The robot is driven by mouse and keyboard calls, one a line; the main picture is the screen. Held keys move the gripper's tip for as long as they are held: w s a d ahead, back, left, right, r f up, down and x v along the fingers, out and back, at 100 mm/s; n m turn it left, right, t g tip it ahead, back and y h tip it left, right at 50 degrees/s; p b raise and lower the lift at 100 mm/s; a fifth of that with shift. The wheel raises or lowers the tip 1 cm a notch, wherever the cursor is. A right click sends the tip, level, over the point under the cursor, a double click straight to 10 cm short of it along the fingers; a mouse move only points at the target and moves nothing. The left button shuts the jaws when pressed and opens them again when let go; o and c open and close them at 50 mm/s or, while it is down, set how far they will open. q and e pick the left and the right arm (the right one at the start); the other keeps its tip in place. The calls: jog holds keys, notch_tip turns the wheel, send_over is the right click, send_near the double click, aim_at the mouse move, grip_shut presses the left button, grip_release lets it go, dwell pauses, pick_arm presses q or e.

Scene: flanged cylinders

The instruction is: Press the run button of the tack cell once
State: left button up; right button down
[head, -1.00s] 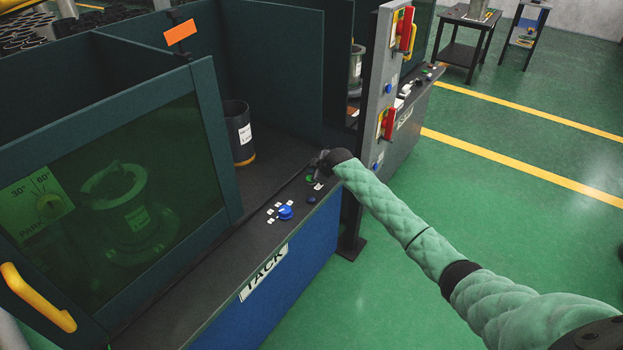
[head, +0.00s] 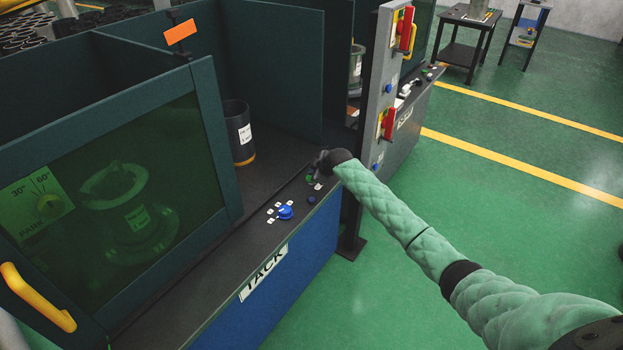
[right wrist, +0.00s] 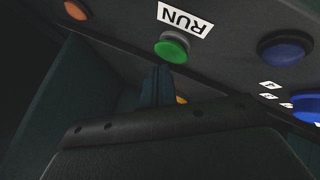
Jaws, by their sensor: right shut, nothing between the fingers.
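The tack cell's control ledge (head: 232,287) carries the TACK sign (head: 263,273) on its front. The green run button (right wrist: 172,50), beside its RUN label (right wrist: 185,19), shows in the right wrist view. In the head view the run button (head: 310,179) is small and partly hidden by my right gripper (head: 319,161). The right gripper is shut and empty. Its fingertips (right wrist: 158,72) sit close by the run button in the wrist view; I cannot tell whether they touch it. My left gripper is not in view.
A blue knob (head: 285,212) and a dark blue button (head: 311,199) sit near the run button. A flanged cylinder (head: 137,217) stands behind the tinted window. A dark cylinder (head: 238,130) stands inside the cell. A grey post (head: 377,110) with red switches rises beyond the ledge.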

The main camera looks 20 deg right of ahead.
jog(key=shift+f, duration=0.3)
dwell(0.4)
jog(key=shift+f+b, duration=0.3)
jog(key=shift+f, duration=0.25)
dwell(0.4)
jog(key=shift+r, duration=0.1)
jog(key=shift+r+p, duration=0.65)
jog(key=shift+r, duration=0.2)
jog(key=shift+r, duration=0.15)
jog(key=shift+r+p, duration=1.65)
jog(key=shift+r, duration=0.7)
